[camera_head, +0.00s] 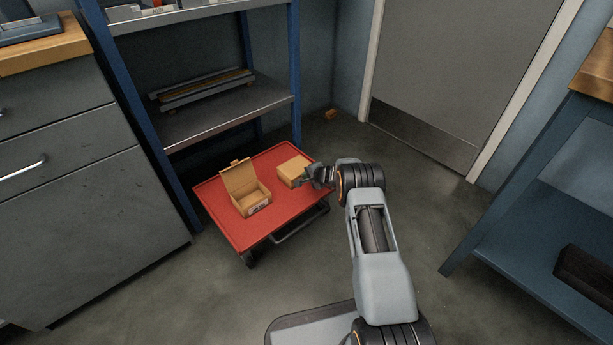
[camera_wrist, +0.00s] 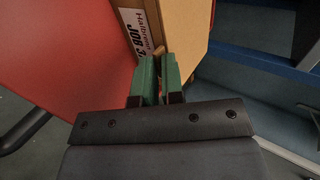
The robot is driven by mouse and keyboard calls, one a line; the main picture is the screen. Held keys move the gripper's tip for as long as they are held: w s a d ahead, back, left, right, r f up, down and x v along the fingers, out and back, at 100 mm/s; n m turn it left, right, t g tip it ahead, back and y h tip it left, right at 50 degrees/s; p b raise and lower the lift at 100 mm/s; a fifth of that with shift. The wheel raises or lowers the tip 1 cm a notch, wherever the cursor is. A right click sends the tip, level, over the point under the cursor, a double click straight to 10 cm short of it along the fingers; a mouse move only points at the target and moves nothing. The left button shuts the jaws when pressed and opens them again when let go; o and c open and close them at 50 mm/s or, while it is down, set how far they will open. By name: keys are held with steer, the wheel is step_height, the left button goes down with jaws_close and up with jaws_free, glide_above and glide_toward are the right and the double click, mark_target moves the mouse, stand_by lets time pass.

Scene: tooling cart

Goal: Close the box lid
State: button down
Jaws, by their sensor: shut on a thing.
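An open tan cardboard box (camera_head: 255,198) sits on the red cart top, its lid (camera_head: 239,175) standing up at the back. A second tan box (camera_head: 291,168) sits to its right and looks closed. My gripper (camera_head: 309,178) is at the right side of this second box. In the wrist view, the green fingers of my gripper (camera_wrist: 159,66) are close together at the lower edge of a tan box (camera_wrist: 182,22) with a printed white label. They are shut on a thin tan edge of it, mostly hidden by the fingertips.
The red cart (camera_head: 228,222) stands on the grey floor before a blue shelf unit (camera_head: 220,113). Grey drawers (camera_head: 80,200) stand at the left, a blue bench (camera_head: 535,235) at the right and a grey door (camera_head: 450,75) behind. A small brown block (camera_head: 330,114) lies on the floor.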

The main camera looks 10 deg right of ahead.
steer(key=shift+s+d+f, duration=0.1)
steer(key=shift+d+f, duration=0.05)
steer(key=shift+f, duration=0.05)
steer(key=c, duration=1.4)
jaws_free()
steer(key=shift+o, duration=0.7)
steer(key=shift+s+r, duration=0.2)
steer(key=shift+r, duration=0.25)
steer(key=p+v, duration=0.4)
steer(key=v, duration=0.9)
steer(key=shift+p, duration=0.35)
steer(key=shift+f, duration=0.1)
steer(key=shift+w, duration=0.1)
